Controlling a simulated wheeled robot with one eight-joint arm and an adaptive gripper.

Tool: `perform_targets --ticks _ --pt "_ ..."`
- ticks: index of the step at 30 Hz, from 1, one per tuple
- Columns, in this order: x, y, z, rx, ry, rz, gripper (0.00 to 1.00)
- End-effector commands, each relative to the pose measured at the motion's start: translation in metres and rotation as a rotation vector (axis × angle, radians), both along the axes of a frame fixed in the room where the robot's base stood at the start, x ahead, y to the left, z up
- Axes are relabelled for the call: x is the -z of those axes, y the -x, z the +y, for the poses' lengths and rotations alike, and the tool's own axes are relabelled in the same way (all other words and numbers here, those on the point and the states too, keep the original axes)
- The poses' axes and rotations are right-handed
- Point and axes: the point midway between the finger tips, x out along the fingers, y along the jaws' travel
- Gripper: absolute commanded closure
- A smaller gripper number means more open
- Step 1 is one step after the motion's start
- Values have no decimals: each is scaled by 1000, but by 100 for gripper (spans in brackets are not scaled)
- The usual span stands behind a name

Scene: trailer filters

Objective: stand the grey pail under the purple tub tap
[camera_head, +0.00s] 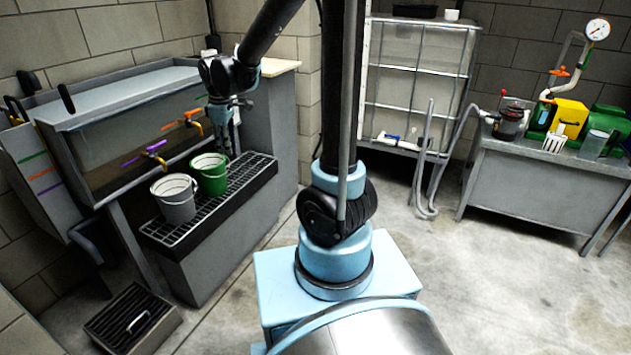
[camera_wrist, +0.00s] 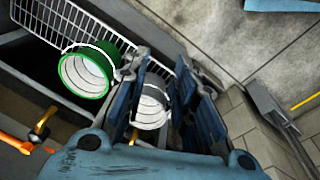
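My gripper (camera_head: 226,120) hangs in the air beyond the green pail, toward the grate's far end, apart from the grey pail. In the wrist view its fingers (camera_wrist: 162,82) are spread, and the grey pail (camera_wrist: 152,112) shows between them, farther off and partly hidden.
A green pail (camera_head: 210,178) stands close to the grey one, on its far side. It also shows in the wrist view (camera_wrist: 101,74). An orange tap (camera_head: 190,119) is farther along the tub (camera_head: 130,92). The grate (camera_head: 245,178) is bare at its far right end.

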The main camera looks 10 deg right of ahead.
Motion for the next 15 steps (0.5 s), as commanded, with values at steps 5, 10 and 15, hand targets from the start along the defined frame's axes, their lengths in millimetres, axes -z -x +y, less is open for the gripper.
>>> perform_targets --ticks 5,10,15 --pt "-17 27 -52 167 -20 -2 75" --pt "-26 56 -93 323 -40 -6 75" --pt "-30 88 -130 479 -60 -8 75"
